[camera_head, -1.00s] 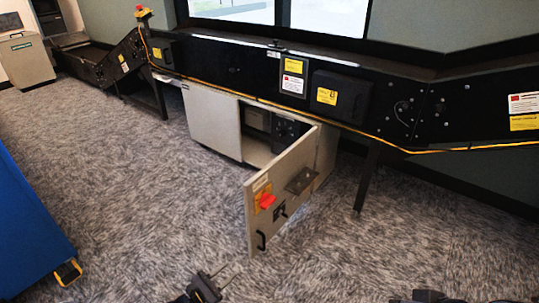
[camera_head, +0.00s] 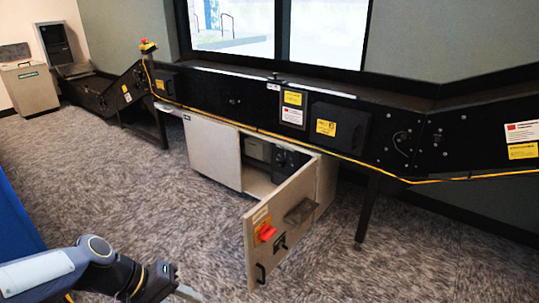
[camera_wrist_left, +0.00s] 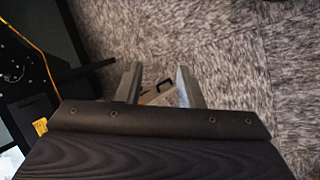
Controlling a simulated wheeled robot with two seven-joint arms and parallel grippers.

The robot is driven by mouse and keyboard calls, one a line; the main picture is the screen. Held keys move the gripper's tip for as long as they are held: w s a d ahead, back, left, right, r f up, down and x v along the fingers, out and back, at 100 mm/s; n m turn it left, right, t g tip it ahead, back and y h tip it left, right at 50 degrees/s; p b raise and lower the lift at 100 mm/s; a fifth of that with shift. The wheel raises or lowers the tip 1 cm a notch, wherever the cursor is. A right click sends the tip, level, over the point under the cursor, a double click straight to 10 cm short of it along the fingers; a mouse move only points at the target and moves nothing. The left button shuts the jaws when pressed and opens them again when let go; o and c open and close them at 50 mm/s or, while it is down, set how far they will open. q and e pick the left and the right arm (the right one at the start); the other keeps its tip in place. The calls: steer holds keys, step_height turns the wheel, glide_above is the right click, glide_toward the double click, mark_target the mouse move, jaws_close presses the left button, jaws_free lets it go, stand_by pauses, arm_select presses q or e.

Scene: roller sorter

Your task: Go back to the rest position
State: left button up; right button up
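My left gripper (camera_head: 182,286) is low in the head view, left of the grey cabinet's open door (camera_head: 283,228). In the left wrist view its two fingers (camera_wrist_left: 160,86) are apart with nothing gripped between them. Part of the door with its black handle (camera_wrist_left: 165,86) shows beyond the fingers, apart from them. My right gripper is out of view.
A long black conveyor (camera_head: 225,90) runs along the wall above the cabinet (camera_head: 212,150). A dark support leg (camera_head: 367,210) stands right of the door. A blue object (camera_head: 15,225) is at the left edge. Carpet is clear at left centre.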

arm_select(q)
steer(key=s+a+r+m+t+y, duration=0.1)
steer(key=s+r+t+y, duration=0.1)
steer(key=s, duration=0.4)
steer(key=s+a+r+m+t+y, duration=0.1)
steer(key=s+a+r+t, duration=0.1)
steer(key=s, duration=0.4)
step_height(320, 180, up, 33)
steer(key=p, duration=3.3)
steer(key=shift+m+y, duration=0.3)
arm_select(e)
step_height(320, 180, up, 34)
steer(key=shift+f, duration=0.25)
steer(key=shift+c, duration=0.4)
